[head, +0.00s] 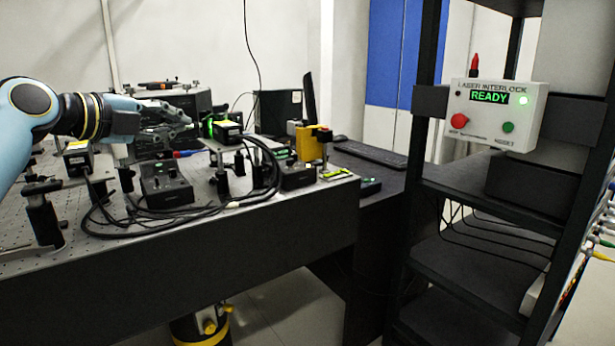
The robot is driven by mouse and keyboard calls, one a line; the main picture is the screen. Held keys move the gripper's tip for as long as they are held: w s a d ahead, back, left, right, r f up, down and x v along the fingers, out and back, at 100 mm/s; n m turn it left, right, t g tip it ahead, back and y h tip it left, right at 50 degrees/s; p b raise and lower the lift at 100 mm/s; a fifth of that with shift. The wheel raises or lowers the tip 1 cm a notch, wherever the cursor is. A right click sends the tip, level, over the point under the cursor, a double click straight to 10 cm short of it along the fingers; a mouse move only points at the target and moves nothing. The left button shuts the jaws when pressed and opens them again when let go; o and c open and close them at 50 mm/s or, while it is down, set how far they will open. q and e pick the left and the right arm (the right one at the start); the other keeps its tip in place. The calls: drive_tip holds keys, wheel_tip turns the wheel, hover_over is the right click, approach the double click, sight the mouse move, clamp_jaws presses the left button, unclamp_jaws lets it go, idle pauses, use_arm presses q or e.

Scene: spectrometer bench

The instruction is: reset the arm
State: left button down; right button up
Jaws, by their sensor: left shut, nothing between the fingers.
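My left arm comes in from the left, above the optical bench, light blue with yellow and black bands at the wrist. My left gripper (182,122) is shut and empty, held over the bench near the yellow-topped laser unit (227,130). The laser interlock box (494,114) is white and mounted on the black rack at the right. Its display reads READY, and a green lamp on it is lit. It has a red button and a green button marked RESET. My right gripper is not in view.
The optical bench (230,246) holds black control boxes (165,183), posts and loose black cables. A yellow block (311,143) stands near its right end. A keyboard (370,154) lies on the desk behind. The black rack (480,201) stands at the right, with open floor below between bench and rack.

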use_arm(q)
drive_tip(key=s+d+f+n+g+y, duration=0.1)
drive_tip(key=s+f+n+g+y, duration=0.35)
drive_tip(key=s+f+n, duration=1)
drive_tip(key=s+a+f+n+g+y, duration=0.1)
drive_tip(key=s+f+n+g, duration=0.2)
drive_tip(key=s, duration=0.6)
drive_tip(key=s+a+f+n+g+y, duration=0.1)
drive_tip(key=s+a+f+n+y, duration=0.3)
drive_tip(key=s, duration=0.6)
drive_tip(key=s+d+f+n+g+h, duration=0.1)
drive_tip(key=s+f+n, duration=0.1)
drive_tip(key=s+f, duration=0.5)
drive_tip(key=s+a+f+n+g, duration=0.1)
drive_tip(key=s+a+f, duration=0.15)
drive_tip(key=f, duration=1.05)
drive_tip(key=s+a+f+g, duration=0.1)
drive_tip(key=s+f, duration=0.2)
drive_tip(key=f, duration=0.9)
drive_tip(key=s+f+g, duration=0.1)
drive_tip(key=s+f, duration=1.4)
drive_tip(key=s, duration=0.2)
drive_tip(key=shift+s+a, duration=0.25)
drive_tip(key=shift+s, duration=0.15)
